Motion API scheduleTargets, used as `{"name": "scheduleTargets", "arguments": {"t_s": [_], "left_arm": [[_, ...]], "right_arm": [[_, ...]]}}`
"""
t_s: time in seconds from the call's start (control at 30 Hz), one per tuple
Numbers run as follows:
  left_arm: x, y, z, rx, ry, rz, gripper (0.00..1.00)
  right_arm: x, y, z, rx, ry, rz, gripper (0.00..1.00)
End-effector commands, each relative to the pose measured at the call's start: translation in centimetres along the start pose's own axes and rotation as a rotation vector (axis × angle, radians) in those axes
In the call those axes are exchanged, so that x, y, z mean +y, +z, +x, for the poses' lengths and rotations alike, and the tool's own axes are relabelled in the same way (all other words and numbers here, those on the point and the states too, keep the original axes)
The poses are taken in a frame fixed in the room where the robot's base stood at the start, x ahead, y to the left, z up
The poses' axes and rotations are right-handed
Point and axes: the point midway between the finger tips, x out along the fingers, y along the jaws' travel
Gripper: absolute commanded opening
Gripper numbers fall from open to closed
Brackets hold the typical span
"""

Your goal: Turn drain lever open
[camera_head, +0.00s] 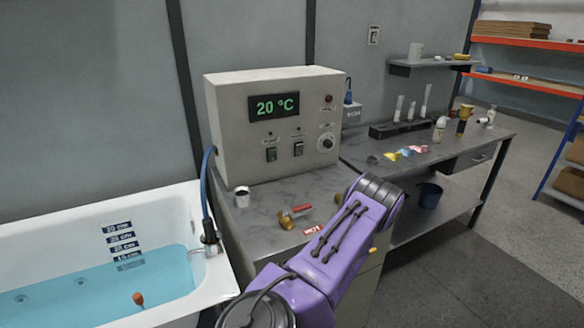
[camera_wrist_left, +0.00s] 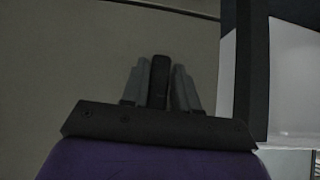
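No drain lever can be made out for certain. In the head view, a brass fitting with a red handle (camera_head: 296,213) sits on the grey counter by a red HOT label (camera_head: 311,229). The white bathtub (camera_head: 215,275) at the left holds blue water (camera_head: 80,290), with a small orange-brown object (camera_head: 138,299) at its surface. My left gripper (camera_wrist_left: 159,82) shows only in the left wrist view. Its two grey fingers stand close together with a dark block between them; I cannot tell whether it is held. My right gripper is not in view.
A control box (camera_head: 230,120) reading 20 °C stands on the counter (camera_head: 265,235). A hose (camera_head: 207,190) runs down to a fitting (camera_head: 210,238) at the tub rim. My purple arm covers the counter's front right. A bench with bottles (camera_head: 440,128) stands at the right.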

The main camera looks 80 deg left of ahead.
Motion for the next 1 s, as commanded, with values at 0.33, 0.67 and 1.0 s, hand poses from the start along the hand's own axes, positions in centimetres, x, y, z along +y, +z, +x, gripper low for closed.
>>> {"name": "scheduleTargets", "arguments": {"t_s": [0.33, 0.67, 1.0], "left_arm": [[0.1, 0.1, -0.1, 0.0, 0.002, 0.0, 0.47], [0.2, 0.1, -6.5, -0.001, 0.005, 0.0, 0.47], [-0.1, 0.0, -10.5, 0.001, -0.001, 0.0, 0.47]], "right_arm": [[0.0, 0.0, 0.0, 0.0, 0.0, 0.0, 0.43], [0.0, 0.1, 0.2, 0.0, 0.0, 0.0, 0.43], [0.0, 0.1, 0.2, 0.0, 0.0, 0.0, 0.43]]}}
